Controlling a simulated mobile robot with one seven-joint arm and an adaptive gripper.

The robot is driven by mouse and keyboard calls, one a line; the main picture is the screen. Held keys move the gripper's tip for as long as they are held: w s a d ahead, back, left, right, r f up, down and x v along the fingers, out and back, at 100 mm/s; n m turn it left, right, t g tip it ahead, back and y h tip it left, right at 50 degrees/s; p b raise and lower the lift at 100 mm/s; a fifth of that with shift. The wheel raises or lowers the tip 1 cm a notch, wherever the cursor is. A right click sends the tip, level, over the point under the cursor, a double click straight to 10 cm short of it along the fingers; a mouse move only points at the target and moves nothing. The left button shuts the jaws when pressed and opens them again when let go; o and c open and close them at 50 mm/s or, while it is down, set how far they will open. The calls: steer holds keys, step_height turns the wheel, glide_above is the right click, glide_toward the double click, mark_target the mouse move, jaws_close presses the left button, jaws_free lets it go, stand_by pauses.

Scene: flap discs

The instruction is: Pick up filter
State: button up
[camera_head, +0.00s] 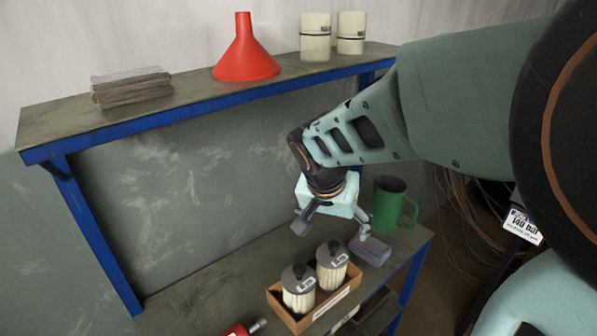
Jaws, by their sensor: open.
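Two filters with pale ribbed bodies and dark knobbed caps stand upright in an open cardboard box (323,311) on the lower bench. One is the left filter (299,290); the other is the right filter (331,266). My gripper (334,235) is open and points down, above and just behind the right filter, apart from it. Its fingers are spread to left and right, with nothing visible between them. A grey block-like piece (373,251) shows at the right finger; I cannot tell whether it belongs to the finger. The box walls hide the filters' lower ends.
A green mug (390,204) stands close to the right of my gripper. A red object (237,330) lies at the bench's front. The upper shelf (190,102) holds a red funnel (244,56), two cream canisters (315,38) and a grey stack (131,88). The bench's left side is clear.

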mark_target(332, 250)
steer(key=shift+s+a+f+m, duration=0.4)
steer(key=shift+a+f+m, duration=0.15)
steer(key=shift+f+m, duration=0.2)
steer(key=x, duration=0.5)
steer(key=b+x, duration=0.1)
steer(key=x, duration=0.4)
steer(key=shift+s+a+f, duration=0.2)
steer(key=shift+f, duration=0.1)
steer(key=shift+r, duration=0.1)
steer(key=c, duration=1.8)
